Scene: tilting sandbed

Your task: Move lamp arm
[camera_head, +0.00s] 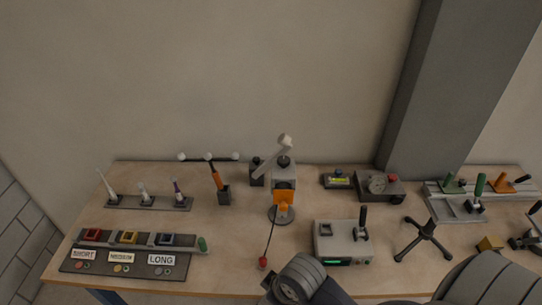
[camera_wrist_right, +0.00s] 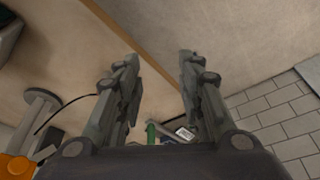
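A jointed lamp-like fixture stands mid-table in the head view, with a pale grey arm (camera_head: 270,163) slanting up to the right, an orange part (camera_head: 284,197) below it and a round grey base (camera_head: 281,214). A dark cord runs from it to a red knob (camera_head: 262,262). In the right wrist view a pale round-ended part (camera_wrist_right: 42,97) and an orange part (camera_wrist_right: 15,168) at the left edge look like pieces of this fixture. My right gripper (camera_wrist_right: 160,58) is open, with nothing between its fingers. Its fingers do not show in the head view. My left gripper is not in view.
A labelled tray (camera_head: 128,262) and a rack (camera_head: 148,202) with upright tools stand at the left. A grey box (camera_head: 342,243) with a lever and a black tripod-like stand (camera_head: 424,240) are right of the fixture. A dark pillar (camera_head: 445,90) rises behind the table.

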